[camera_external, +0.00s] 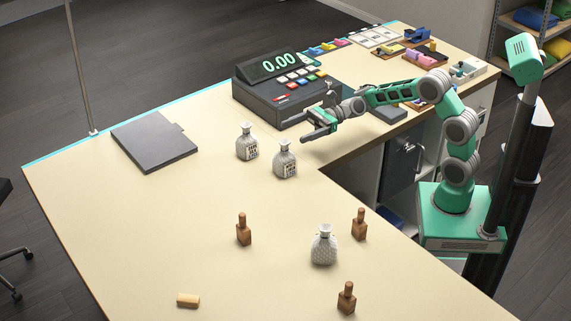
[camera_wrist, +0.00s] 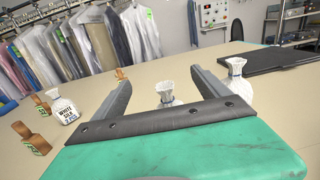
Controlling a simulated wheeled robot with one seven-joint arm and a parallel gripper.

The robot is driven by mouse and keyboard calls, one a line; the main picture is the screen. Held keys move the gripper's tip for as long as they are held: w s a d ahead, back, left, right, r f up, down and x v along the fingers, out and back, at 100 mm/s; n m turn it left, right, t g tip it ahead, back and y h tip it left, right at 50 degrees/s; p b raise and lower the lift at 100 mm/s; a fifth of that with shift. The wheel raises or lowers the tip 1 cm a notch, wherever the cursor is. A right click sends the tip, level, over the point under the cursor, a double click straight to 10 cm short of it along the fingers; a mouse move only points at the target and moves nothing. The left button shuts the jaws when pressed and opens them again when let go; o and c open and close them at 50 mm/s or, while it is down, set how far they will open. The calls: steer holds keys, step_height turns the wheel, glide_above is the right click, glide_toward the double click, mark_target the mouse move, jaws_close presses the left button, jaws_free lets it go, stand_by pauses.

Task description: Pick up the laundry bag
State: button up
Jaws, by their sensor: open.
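Three small pale bags with tied, flared necks stand upright on the counter. Two stand close together near the middle, a left one (camera_external: 247,146) and a right one (camera_external: 285,161), both with dark-lettered labels. The third bag (camera_external: 323,247) stands nearer the front, its label not facing the external camera. My gripper (camera_external: 293,131) is open and empty, just behind and right of the middle pair. In the wrist view, one bag (camera_wrist: 168,95) shows between the fingers, beyond the palm; its lower part is hidden. Another bag (camera_wrist: 236,68) is at the right, and a labelled bag (camera_wrist: 64,108) at the left.
A register (camera_external: 285,90) stands behind my gripper. Several brown wooden pieces (camera_external: 244,231) stand around the front bag, and a tan block (camera_external: 188,300) lies at the front. A flat grey pad (camera_external: 154,141) lies at left. The counter's left-middle is clear.

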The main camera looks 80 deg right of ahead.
glide_toward(275, 159)
steer(key=shift+w+a+f, duration=0.4)
steer(key=shift+a, duration=0.25)
steer(key=x, duration=0.7)
steer(key=shift+w+a+r+p, duration=0.2)
steer(key=shift+w+r+p, duration=0.1)
steer(key=shift+r+p, duration=0.1)
steer(key=shift+d, duration=0.1)
steer(key=c, duration=1.7)
